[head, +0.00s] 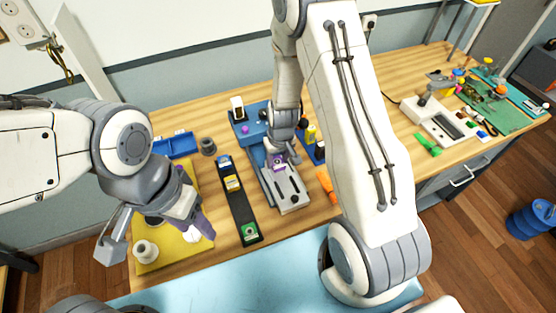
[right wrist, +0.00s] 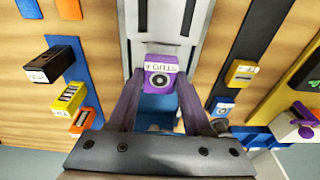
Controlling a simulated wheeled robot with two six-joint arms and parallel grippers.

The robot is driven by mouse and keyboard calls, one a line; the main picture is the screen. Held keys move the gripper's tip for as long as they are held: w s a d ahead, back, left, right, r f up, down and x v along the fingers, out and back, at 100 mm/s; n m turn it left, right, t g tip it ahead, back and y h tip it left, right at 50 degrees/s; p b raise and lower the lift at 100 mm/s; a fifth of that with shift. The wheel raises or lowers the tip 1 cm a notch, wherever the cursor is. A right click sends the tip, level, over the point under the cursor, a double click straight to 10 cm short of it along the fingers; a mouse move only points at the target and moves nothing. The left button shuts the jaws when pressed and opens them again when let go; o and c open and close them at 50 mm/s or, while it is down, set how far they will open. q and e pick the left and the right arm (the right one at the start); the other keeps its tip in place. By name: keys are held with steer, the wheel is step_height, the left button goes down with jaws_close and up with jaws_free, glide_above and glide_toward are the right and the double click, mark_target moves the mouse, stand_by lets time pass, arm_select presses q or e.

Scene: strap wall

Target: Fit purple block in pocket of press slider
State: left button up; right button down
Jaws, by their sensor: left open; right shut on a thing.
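The purple block (right wrist: 160,75), with a white label and a dark round stud, is held between the fingers of my right gripper (right wrist: 160,100). In the head view the block (head: 278,161) shows below my right gripper (head: 281,156), over the upper part of the light grey press slider (head: 289,192). The slotted grey slider (right wrist: 163,45) lies just beyond the block in the right wrist view. The pocket is hidden, and I cannot tell whether the block touches the slider. My left gripper (head: 200,226) is open over the yellow mat (head: 172,247), well left of the press.
A black strip (head: 238,205) with coloured blocks lies left of the press. A blue tray (head: 175,145) and grey cup (head: 208,147) are behind it. An orange piece (head: 326,186) lies right of the slider. A green mat (head: 500,105) with clutter is far right.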

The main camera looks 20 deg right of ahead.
steer(key=shift+f+b, duration=0.6)
steer(key=shift+b, duration=0.05)
steer(key=shift+c, duration=1.7)
jaws_free()
steer(key=shift+r, duration=0.1)
